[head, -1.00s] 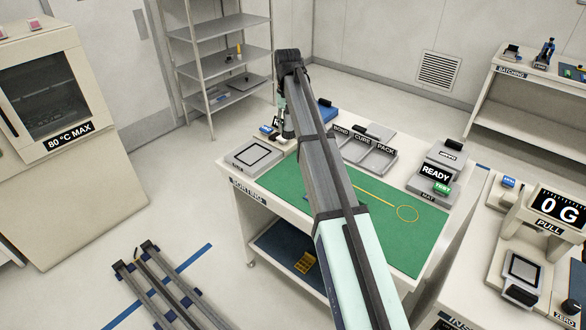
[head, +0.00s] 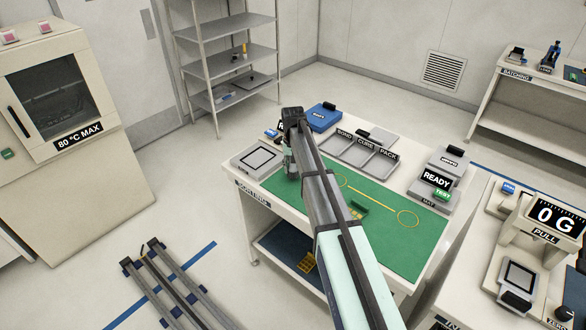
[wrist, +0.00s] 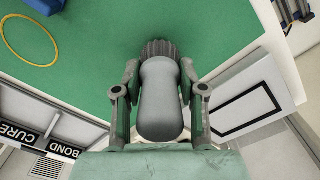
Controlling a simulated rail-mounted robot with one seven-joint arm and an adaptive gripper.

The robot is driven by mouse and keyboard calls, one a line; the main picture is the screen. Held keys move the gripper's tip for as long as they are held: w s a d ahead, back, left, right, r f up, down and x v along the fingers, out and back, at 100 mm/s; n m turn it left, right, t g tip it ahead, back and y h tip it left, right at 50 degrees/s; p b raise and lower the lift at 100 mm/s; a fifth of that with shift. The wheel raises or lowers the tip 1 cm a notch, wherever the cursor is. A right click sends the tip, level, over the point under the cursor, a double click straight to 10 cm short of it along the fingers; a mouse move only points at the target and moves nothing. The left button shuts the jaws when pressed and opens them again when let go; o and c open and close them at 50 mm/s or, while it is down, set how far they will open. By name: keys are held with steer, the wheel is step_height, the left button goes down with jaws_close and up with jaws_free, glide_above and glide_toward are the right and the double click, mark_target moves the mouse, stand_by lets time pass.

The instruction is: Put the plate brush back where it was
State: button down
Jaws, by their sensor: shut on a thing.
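My gripper (wrist: 160,98) is shut on the plate brush (wrist: 160,85), whose grey rounded handle sits between the two fingers in the wrist view. Its dark bristles (wrist: 160,48) point away from my wrist, toward the green mat (wrist: 190,30). I cannot tell whether the bristles touch the mat. In the head view my gripper (head: 290,165) is at the left end of the green mat (head: 400,240), beside the grey framed pad (head: 259,157). My arm hides much of the brush there.
A blue box (head: 323,117) and the BOND, CURE, PACK tray (head: 358,155) stand behind the mat. The READY device (head: 436,180) is at the right. A small green and yellow item (head: 357,210) lies on the mat. The mat's right part is clear.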

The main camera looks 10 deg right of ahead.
steer(key=shift+f, duration=0.7)
steer(key=shift+f, duration=0.1)
steer(key=shift+f, duration=0.1)
steer(key=c, duration=0.7)
jaws_free()
steer(key=shift+o, duration=0.2)
step_height(320, 180, up, 12)
steer(key=b, duration=0.4)
steer(key=shift+r, duration=0.2)
